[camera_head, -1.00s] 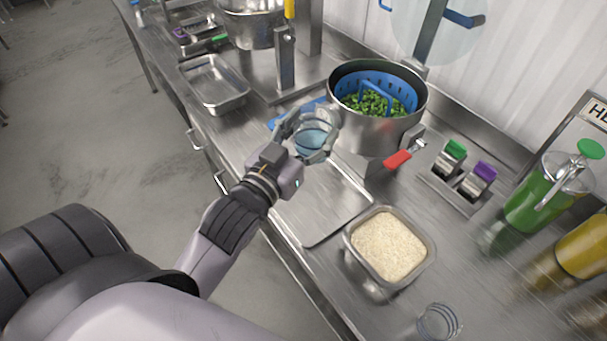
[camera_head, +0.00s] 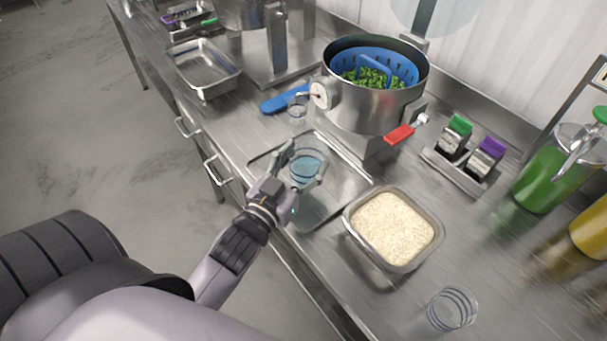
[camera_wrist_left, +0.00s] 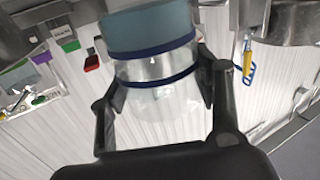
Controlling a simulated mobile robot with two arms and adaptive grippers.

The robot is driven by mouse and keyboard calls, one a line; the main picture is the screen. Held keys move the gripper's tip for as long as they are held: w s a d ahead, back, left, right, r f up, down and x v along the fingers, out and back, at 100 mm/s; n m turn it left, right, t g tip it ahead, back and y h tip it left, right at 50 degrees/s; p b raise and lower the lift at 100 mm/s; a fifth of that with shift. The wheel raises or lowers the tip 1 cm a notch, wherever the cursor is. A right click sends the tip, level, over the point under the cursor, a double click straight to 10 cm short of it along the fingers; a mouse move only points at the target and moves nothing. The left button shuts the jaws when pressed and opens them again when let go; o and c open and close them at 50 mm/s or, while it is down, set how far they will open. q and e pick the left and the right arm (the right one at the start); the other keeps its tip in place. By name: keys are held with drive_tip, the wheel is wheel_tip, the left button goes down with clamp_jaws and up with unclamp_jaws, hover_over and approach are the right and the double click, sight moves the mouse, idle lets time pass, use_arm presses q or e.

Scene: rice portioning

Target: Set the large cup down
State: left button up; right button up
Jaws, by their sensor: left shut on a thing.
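A clear cup with blue bands (camera_head: 309,172) holds something bluish; I take it for the large cup. My left gripper (camera_head: 307,175) is shut on it, one finger at each side. In the head view it is over the flat metal tray (camera_head: 338,200), and I cannot tell if the cup's base touches the tray. In the left wrist view the cup (camera_wrist_left: 155,68) sits between both fingers of the left gripper (camera_wrist_left: 160,85), its bluish content at the top of the picture. My right gripper is not in view.
A pot (camera_head: 365,115) with a blue strainer of greens stands behind the tray. A rice container (camera_head: 436,238) is right of it. A blue-handled utensil (camera_head: 282,101) lies behind.

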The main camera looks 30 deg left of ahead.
sight(298, 183)
use_arm(q)
wheel_tip(298, 183, down, 4)
drive_tip(key=shift+r, duration=0.15)
drive_tip(key=shift+f, duration=0.2)
drive_tip(key=shift+f, duration=0.1)
drive_tip(key=o, duration=1.2)
drive_tip(key=shift+o, duration=0.2)
